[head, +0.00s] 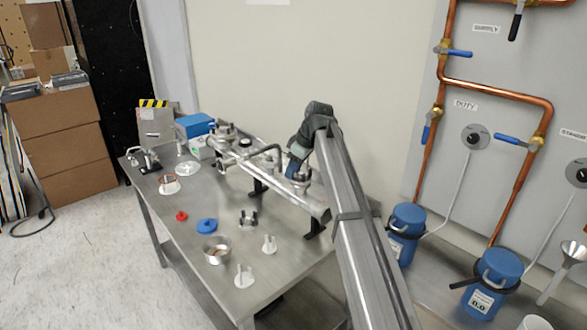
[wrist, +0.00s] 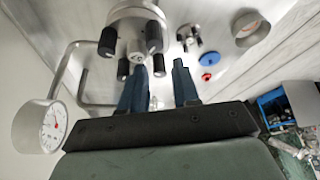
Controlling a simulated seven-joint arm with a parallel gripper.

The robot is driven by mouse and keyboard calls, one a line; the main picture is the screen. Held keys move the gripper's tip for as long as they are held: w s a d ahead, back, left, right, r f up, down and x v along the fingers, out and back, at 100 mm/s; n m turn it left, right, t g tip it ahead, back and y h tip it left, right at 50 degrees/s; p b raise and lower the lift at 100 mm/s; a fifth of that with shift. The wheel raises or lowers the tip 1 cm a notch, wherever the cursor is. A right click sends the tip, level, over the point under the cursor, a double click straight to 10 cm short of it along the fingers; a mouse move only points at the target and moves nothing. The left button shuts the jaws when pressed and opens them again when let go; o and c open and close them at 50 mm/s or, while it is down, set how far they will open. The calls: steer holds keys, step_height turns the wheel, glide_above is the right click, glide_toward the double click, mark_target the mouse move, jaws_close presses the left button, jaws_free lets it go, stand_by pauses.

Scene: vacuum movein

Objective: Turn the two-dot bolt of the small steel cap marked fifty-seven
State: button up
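A small steel cap (wrist: 132,18) with several black-sleeved bolts around its rim is at the top of the wrist view. In the head view the steel cap (head: 301,181) sits on the right part of the pipe assembly, partly hidden by my gripper. My gripper (wrist: 160,66) has its two blue fingers apart, with tips close to the cap's near edge. In the head view my gripper (head: 292,168) points down beside the cap. No dots or number are readable.
A round gauge (wrist: 40,127) and bent pipe stand left in the wrist view. The steel table (head: 190,233) also holds a blue ring (head: 207,226), a red piece (head: 181,216), a steel cup (head: 217,250) and white stands. Another round fitting (head: 222,131) is at the pipe's far end.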

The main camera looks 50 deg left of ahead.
steer(key=shift+o, duration=0.8)
steer(key=v, duration=1.3)
steer(key=shift+d+r, duration=0.2)
steer(key=shift+r, duration=0.15)
steer(key=shift+w, duration=0.1)
